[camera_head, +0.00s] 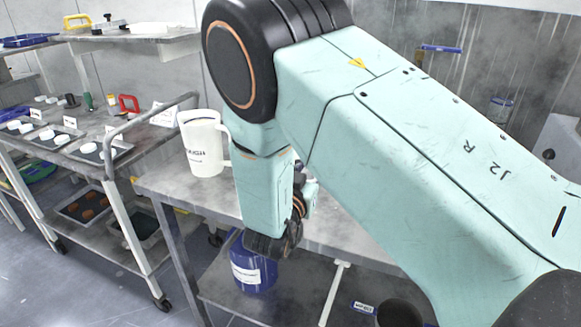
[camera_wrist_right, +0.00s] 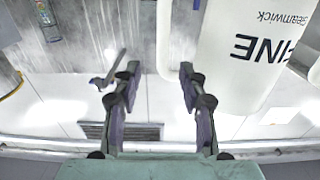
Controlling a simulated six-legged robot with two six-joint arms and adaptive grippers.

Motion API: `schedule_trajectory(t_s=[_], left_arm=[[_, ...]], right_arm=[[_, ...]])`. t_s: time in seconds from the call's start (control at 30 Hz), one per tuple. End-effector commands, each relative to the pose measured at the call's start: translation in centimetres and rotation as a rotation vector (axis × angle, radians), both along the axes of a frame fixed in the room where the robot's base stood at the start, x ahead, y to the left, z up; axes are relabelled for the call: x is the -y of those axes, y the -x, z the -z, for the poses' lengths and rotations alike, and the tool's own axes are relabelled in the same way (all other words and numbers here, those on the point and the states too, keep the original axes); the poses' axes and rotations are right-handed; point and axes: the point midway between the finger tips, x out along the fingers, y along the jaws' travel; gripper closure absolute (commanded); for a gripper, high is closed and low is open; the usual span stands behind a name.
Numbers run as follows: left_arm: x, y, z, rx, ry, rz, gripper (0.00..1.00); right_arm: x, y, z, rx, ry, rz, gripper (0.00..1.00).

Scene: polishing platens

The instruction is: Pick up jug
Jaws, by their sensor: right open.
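The white jug (camera_head: 203,150), with dark print on its front, stands upright near the left end of the grey bench. Its handle (camera_head: 224,132) faces right, toward my right arm, which partly covers the bench beside it. In the right wrist view the jug's white body (camera_wrist_right: 235,75) with dark lettering fills the right side. Its pale handle (camera_wrist_right: 164,38) stands beyond and between the fingertips. My right gripper (camera_wrist_right: 161,75) is open and empty, with its two fingers apart. My left gripper is not in view.
The grey bench (camera_head: 160,187) has a blue container (camera_head: 252,270) on its lower shelf. A cart (camera_head: 125,150) with trays of white discs stands to the left. A blue-handled item (camera_head: 441,49) is on the back wall.

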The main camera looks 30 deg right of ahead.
Motion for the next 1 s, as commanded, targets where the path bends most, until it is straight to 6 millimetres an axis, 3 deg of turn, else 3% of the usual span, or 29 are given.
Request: schedule_trajectory(t_s=[0.4, 0.73, 1.0], left_arm=[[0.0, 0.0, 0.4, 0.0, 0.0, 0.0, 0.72], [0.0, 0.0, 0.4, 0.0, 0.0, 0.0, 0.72], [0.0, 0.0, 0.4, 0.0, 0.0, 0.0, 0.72]], right_arm=[[3.5, -3.2, -0.3, -0.001, 0.0, 0.004, 0.58], [4.2, -3.5, -0.4, -0.002, 0.003, 0.003, 0.58], [4.2, -3.5, -0.4, -0.003, 0.003, 0.003, 0.8]])
